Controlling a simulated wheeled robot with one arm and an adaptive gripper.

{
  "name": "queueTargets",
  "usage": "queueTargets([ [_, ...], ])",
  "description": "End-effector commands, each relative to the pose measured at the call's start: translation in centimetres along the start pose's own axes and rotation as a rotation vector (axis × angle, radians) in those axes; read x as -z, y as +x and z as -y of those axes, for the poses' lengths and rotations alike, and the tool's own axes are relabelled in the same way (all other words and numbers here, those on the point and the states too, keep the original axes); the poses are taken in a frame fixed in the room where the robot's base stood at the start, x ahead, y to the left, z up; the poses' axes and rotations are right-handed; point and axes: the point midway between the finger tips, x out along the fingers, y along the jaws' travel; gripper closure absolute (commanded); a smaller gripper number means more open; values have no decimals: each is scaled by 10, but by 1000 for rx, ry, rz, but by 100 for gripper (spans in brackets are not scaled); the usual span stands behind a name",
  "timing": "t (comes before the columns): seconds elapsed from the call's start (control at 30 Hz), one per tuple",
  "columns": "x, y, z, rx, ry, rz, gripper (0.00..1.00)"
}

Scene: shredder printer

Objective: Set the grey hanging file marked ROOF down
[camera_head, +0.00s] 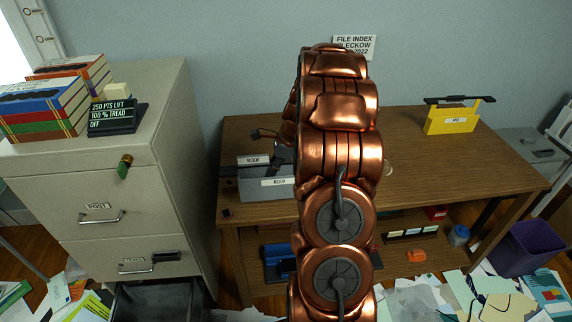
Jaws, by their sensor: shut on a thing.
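The right end of both files is hidden behind my arm. I cannot tell whether the ROOF file touches the desk top.
The brown desk (430,160) has bare room to the right of my arm. A yellow hanging file (451,124) stands at its back right. A beige cabinet (180,150) stands close on the left, with an open lower drawer (150,303). Papers litter the floor; a purple bin (528,248) is at right.

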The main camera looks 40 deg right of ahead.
Motion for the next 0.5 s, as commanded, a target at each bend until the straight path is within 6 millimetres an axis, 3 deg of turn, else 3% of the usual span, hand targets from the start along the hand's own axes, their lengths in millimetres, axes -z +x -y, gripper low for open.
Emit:
queueTargets([
  [0.5,42,-11,52,0,-1,0,100],
])
